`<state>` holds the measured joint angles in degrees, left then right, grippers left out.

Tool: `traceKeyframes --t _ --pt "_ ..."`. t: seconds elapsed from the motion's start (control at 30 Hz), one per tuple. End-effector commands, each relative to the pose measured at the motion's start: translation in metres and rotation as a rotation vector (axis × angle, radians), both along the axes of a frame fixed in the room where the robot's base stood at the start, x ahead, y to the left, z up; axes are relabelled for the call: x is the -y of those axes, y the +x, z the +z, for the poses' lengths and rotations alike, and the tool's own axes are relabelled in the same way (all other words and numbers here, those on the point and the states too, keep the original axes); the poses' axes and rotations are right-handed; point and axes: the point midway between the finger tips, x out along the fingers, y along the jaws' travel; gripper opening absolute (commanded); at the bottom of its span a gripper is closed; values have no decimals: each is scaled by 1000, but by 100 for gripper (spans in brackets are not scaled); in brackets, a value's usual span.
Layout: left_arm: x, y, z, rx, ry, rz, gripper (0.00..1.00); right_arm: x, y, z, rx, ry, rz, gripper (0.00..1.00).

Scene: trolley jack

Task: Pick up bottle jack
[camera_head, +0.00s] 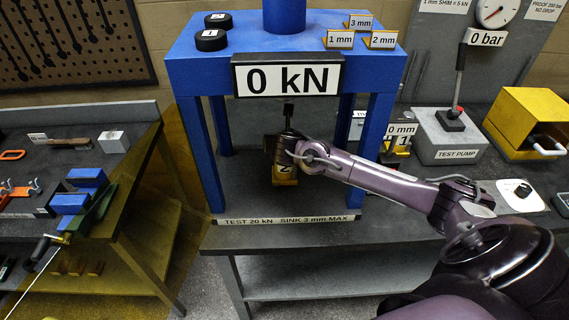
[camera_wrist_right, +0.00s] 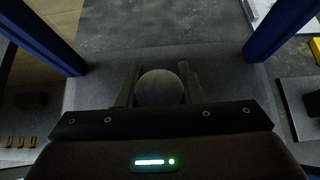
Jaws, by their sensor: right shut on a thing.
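The bottle jack (camera_head: 285,172), a small yellow body marked 2, is inside the blue press frame (camera_head: 197,150), partly hidden by my right gripper and arm. My right gripper (camera_head: 287,148) reaches in from the right and is at the upper part of the jack. In the right wrist view, my right gripper's fingers (camera_wrist_right: 160,88) stand either side of a round grey top (camera_wrist_right: 160,86), shut on it. The jack looks upright; I cannot tell whether its base touches the press bed. My left gripper is not in view.
A 0 kN display (camera_head: 287,80) hangs on the press front. Its blue legs stand close on both sides. A grey test pump (camera_head: 450,138) and yellow box (camera_head: 530,115) stand right. A blue vise (camera_head: 75,200) is on the left bench (camera_head: 100,180).

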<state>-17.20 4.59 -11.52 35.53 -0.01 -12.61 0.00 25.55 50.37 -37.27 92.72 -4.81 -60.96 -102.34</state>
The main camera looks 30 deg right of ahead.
Motion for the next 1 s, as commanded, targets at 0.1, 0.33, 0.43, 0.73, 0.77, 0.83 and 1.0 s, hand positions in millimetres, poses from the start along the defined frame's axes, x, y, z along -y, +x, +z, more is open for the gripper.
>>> traceKeyframes --t 0.1,0.33,0.43,0.73,0.77,0.83,1.0 --pt "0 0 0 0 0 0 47 0 -1 -2 -4 -1 1 0" --pt "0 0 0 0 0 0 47 -1 -1 -2 -5 -1 1 0" --pt "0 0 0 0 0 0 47 -1 -1 -2 -5 -1 1 0" --pt "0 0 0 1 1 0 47 -1 -1 -3 -6 -1 1 0" --pt "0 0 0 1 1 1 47 -1 -1 -3 -7 -1 1 0" --pt "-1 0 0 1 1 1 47 -1 -1 -3 -7 -2 1 0" --pt "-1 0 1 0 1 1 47 0 2 5 10 3 -1 0"
